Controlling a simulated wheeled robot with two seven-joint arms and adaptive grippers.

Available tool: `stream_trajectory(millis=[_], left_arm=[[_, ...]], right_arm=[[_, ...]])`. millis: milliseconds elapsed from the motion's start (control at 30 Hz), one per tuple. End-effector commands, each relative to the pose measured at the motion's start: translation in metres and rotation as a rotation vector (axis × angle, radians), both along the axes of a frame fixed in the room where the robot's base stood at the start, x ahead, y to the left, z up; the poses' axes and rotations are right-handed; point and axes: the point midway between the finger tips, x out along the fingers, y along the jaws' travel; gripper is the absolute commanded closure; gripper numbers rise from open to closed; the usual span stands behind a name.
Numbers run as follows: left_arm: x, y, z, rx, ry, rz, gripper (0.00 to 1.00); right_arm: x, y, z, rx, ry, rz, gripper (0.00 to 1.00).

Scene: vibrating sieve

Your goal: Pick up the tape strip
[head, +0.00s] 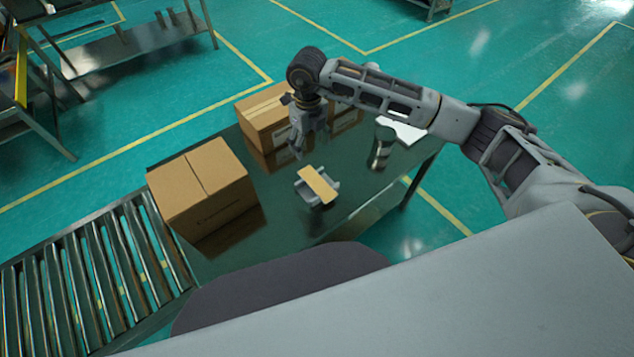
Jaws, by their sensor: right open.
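A tan tape strip (319,184) lies at a slant across a small grey holder (304,194) on the dark table (290,234). My right gripper (298,152) hangs above the table, behind the strip and a little to its left in the picture. It points down, is open and holds nothing that I can see. It is apart from the strip. My left gripper is not in view.
A large cardboard box (205,190) stands on the left of the table, and another box (265,117) stands at the back, near my right gripper. A grey cylinder (381,147) and a white sheet (405,131) are on the right. A roller conveyor (90,270) adjoins at left.

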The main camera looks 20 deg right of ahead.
Motion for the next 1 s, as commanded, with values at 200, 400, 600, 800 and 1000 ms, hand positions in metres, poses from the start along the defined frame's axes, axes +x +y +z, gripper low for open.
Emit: stream_trajectory(millis=[200,400,600,800,1000], left_arm=[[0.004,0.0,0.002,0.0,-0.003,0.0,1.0],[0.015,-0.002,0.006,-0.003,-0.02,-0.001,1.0],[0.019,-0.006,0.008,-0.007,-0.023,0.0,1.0],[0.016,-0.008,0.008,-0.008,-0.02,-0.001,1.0],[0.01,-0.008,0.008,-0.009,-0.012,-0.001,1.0]], right_arm=[[-0.001,0.001,-0.017,0.001,0.004,0.001,0.3],[-0.001,0.001,-0.044,0.001,0.004,0.001,0.3],[0.0,0.001,-0.069,0.001,0.003,-0.001,0.3],[0.0,0.001,-0.083,0.001,0.001,0.001,0.3],[0.0,0.001,-0.085,0.001,0.0,0.001,0.3]])
